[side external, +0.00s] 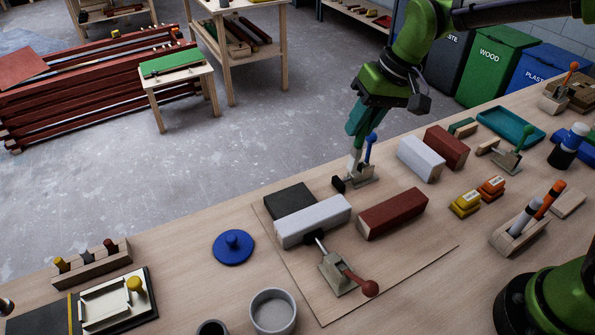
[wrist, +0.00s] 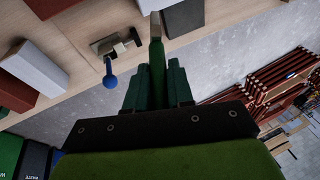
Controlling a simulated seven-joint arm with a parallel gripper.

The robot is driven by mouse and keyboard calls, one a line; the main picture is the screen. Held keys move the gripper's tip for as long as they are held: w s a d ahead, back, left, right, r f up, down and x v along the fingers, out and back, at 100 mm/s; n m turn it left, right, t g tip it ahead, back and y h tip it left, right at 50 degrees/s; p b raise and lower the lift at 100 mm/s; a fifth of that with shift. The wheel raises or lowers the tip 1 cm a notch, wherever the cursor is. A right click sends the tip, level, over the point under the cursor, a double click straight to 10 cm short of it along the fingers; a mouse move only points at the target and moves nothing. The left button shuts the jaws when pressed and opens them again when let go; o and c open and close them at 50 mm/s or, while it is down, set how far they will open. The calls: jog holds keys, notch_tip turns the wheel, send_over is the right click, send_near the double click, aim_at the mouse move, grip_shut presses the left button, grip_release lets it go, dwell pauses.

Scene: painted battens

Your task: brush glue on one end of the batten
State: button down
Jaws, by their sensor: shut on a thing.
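My gripper (side external: 361,130) is shut on a green-handled brush (side external: 357,146), which points down with a pale lower end. In the wrist view, the brush (wrist: 157,62) stands out between the teal fingers (wrist: 157,88). I cannot tell whether glue is on its bristles. A pale grey batten (side external: 318,221) lies on the thin board (side external: 345,297), against a dark block (side external: 289,200). A red-handled clamp (side external: 338,270) reaches its front side. A red batten (side external: 392,213) lies to its right. The brush appears above the blue-handled clamp (side external: 359,176), apart from the battens.
A grey pot (side external: 273,333) and blue lid (side external: 234,249) are at the front left. Another grey batten (side external: 419,160) and red batten (side external: 447,147) lie behind right. Yellow and orange blocks (side external: 465,204) and a marker holder (side external: 520,237) are at right.

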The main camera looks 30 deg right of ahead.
jog(key=shift+f, duration=3.6)
jog(key=shift+a+f, duration=0.15)
jog(key=shift+a, duration=0.95)
jog(key=shift+a+f, duration=0.2)
jog(key=shift+a, duration=0.85)
jog(key=shift+a+f, duration=0.15)
jog(key=shift+a, duration=0.95)
jog(key=shift+d, duration=3.2)
jog(key=shift+r, duration=4.1)
